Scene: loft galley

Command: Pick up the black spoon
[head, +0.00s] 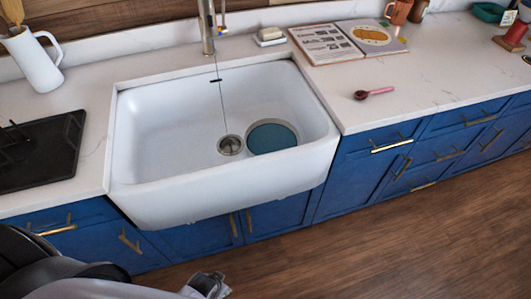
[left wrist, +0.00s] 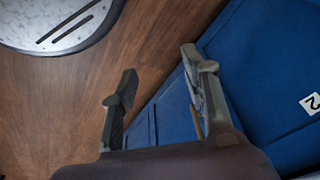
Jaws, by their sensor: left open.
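I cannot make out a clearly black spoon. A small dark pink spoon-like utensil (head: 374,93) lies on the white counter right of the sink. A thin dark shape lies on the black slab (head: 45,155) at the left, too dark to identify. My left gripper (left wrist: 160,63) is open and empty in the left wrist view, with the wooden floor and blue cabinet fronts beyond its fingers. In the head view part of it (head: 209,285) shows at the bottom edge, low in front of the cabinets and well away from the utensil. My right gripper is not in view.
A white sink (head: 165,110) with a blue round plate (head: 272,137) in it sits mid-counter. A faucet (head: 207,25), soap dish (head: 270,37) and open book (head: 350,40) stand behind. A white jug (head: 33,62) is at the left. Counter around the pink utensil is clear.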

